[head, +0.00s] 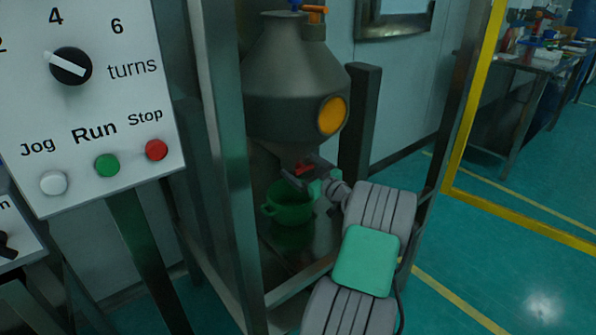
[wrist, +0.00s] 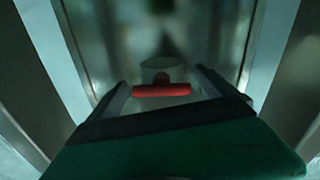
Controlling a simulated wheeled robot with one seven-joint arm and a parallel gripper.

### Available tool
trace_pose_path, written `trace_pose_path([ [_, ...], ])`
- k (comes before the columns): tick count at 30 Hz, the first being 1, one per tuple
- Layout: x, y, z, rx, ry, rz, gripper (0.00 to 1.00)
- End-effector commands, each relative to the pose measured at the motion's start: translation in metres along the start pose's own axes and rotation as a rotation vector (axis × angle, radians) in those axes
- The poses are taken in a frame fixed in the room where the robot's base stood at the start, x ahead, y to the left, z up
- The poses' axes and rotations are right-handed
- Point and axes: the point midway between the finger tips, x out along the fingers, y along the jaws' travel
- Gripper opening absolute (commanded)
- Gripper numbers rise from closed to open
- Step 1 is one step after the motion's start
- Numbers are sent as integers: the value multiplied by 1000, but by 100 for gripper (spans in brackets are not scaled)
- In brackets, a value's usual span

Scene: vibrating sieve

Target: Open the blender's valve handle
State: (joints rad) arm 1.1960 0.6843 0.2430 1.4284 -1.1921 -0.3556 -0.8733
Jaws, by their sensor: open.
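The blender (head: 290,85) is a grey metal vessel with a cone at its bottom, seen in the head view inside a metal frame. In the wrist view the red handle (wrist: 161,90) lies crosswise in front of a pale round outlet (wrist: 162,68). My gripper (wrist: 160,88) is open, with one finger at each side of the handle. The handle appears between the fingers; I cannot tell whether either finger touches it.
A green pot (head: 290,207) stands under the blender on the metal base (head: 295,245). Metal frame posts (head: 222,150) stand close beside the work area. A control panel (head: 90,110) with a dial and buttons is at the left. Open green floor (head: 500,275) lies at the right.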

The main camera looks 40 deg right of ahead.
Motion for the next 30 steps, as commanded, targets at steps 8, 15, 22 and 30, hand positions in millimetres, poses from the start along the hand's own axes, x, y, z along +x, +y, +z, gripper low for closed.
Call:
trace_pose_path([
  [8,7,-1,0,-1,-1,-2,95],
  [15,7,-2,0,-1,-1,-3,78],
  [22,7,-1,0,-1,-1,-2,59],
  [30,6,-1,0,-2,-1,-1,37],
])
